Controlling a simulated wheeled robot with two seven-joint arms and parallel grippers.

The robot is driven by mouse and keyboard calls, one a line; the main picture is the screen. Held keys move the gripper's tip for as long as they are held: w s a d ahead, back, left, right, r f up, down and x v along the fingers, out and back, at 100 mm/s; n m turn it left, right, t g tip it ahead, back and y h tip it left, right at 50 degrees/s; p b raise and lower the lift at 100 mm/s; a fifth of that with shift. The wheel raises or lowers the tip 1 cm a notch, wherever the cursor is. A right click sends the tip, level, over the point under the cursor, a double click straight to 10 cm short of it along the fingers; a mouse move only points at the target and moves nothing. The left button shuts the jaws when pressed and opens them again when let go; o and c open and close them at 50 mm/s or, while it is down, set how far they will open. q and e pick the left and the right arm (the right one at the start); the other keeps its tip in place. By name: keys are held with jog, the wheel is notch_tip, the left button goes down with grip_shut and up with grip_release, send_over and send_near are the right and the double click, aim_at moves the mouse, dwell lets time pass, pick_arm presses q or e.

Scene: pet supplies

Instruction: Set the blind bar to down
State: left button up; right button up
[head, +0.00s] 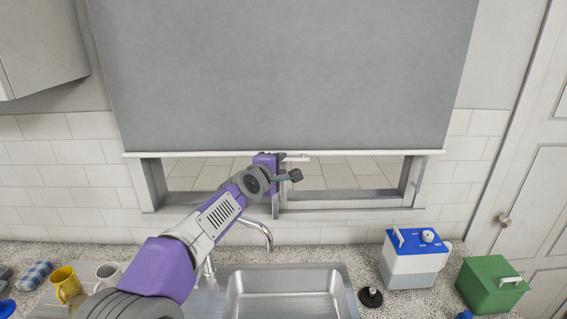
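A grey roller blind (290,75) hangs over the window, with a pale bar (390,153) along its lower edge. The bar is level and sits above the sill, so a strip of window shows below it. My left gripper (292,162) is at the middle of the bar, just in front of it or touching it. Its fingers are small and partly hidden by its own wrist, so I cannot tell whether they close on the bar. My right gripper is not in view.
A steel sink (285,297) and tap (258,229) are below the window. A blue-and-white container (413,264) and a green box (492,284) stand at the right. A yellow mug (66,283) and white mug (108,273) are at the left.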

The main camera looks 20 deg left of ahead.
pick_arm(q)
jog(key=shift+p+v, duration=0.4)
jog(key=shift+v, duration=1.2)
